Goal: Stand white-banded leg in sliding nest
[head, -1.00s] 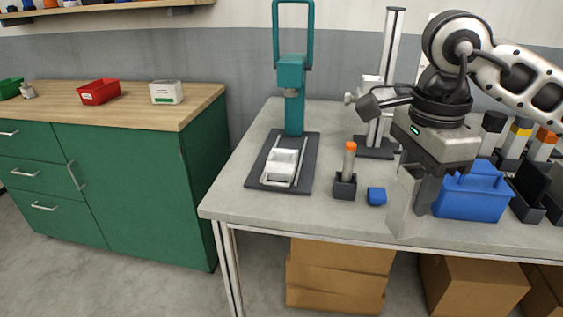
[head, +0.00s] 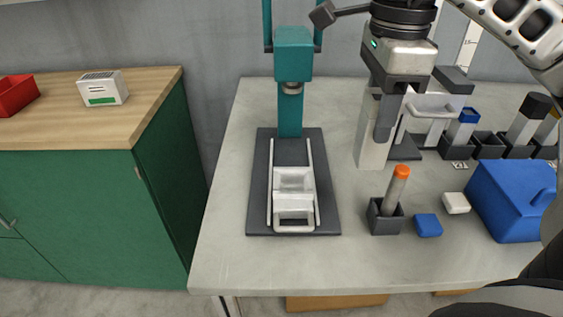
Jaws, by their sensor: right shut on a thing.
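My right gripper (head: 383,135) points down over the bench, shut on a pale, upright leg (head: 370,150). Its upper part is hidden by the fingers, and I cannot make out a white band. The sliding nest (head: 295,217) is a white open carriage between two rails on a dark base plate (head: 259,200), under the teal press (head: 293,55). The gripper is right of the press and apart from the nest, which looks empty. My left gripper is not in view.
An orange-topped leg (head: 397,190) leans in a dark holder (head: 386,224) right of the base plate. Near it are a blue block (head: 428,225), a white block (head: 456,203) and a blue box (head: 508,205). More capped legs (head: 526,122) stand behind. The bench's front left is clear.

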